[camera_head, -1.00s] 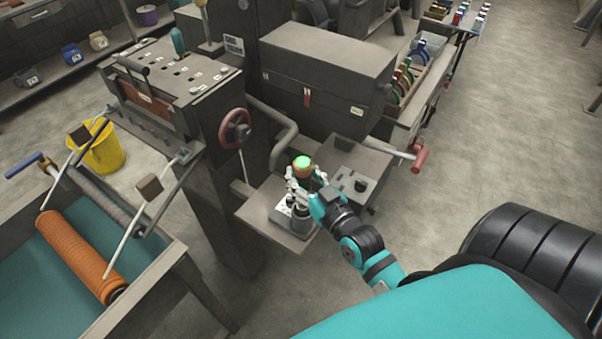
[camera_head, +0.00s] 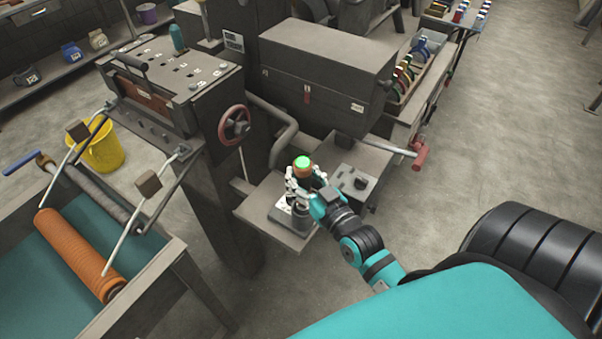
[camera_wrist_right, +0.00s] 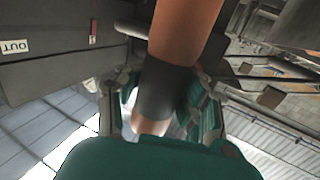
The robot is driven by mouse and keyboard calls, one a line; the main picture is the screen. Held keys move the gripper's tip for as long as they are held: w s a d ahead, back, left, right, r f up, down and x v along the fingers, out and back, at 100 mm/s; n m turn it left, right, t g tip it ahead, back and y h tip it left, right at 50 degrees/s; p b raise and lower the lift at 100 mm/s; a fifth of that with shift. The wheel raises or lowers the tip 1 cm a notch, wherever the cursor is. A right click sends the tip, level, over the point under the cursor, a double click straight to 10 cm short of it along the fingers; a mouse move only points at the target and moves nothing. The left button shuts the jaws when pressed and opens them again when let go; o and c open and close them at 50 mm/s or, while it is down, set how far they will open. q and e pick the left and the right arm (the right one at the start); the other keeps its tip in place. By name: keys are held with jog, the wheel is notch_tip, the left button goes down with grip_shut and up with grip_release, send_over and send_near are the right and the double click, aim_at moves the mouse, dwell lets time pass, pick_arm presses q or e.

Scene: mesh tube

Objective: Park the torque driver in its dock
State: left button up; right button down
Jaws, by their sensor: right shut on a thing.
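The torque driver (camera_head: 302,166) is orange with a glowing green top. It stands about upright in my right gripper (camera_head: 303,186), over a small grey shelf (camera_head: 259,209). What looks like the dock (camera_head: 300,216), a grey cylinder on a plate, is just below the gripper on that shelf. My fingers hide the driver's lower end, so I cannot tell whether it is inside the dock. In the right wrist view the driver's orange body and dark grey band (camera_wrist_right: 163,92) pass between the fingers, which are shut on it. My left gripper is out of view.
A dark machine with a red handwheel (camera_head: 234,124) stands left of the shelf. A grey box with a black knob (camera_head: 361,183) is close on the right, below a red-handled lever (camera_head: 420,157). A bent pipe (camera_head: 284,140) runs behind. Open floor lies to the right.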

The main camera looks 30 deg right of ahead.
jog(key=shift+f+b, duration=1.9)
jog(key=shift+f, duration=0.9)
dwell(2.4)
jog(key=c, duration=0.7)
grip_release()
jog(key=shift+f, duration=0.25)
jog(key=s, duration=1.2)
jog(key=shift+a+r, duration=0.15)
jog(key=shift+r, duration=0.25)
jog(key=s+a+f+g, duration=0.2)
jog(key=s+f+g, duration=0.15)
jog(key=f, duration=1.15)
jog(key=s+a+f+g, duration=0.15)
jog(key=f+g, duration=0.25)
jog(key=f, duration=1.1)
jog(key=s+f+n+g, duration=0.2)
jog(key=s+f+g, duration=0.7)
jog(key=s+f, duration=1.1)
jog(key=shift+s+a+n, duration=0.4)
jog(key=shift+s+a, duration=0.05)
jog(key=shift+s, duration=0.2)
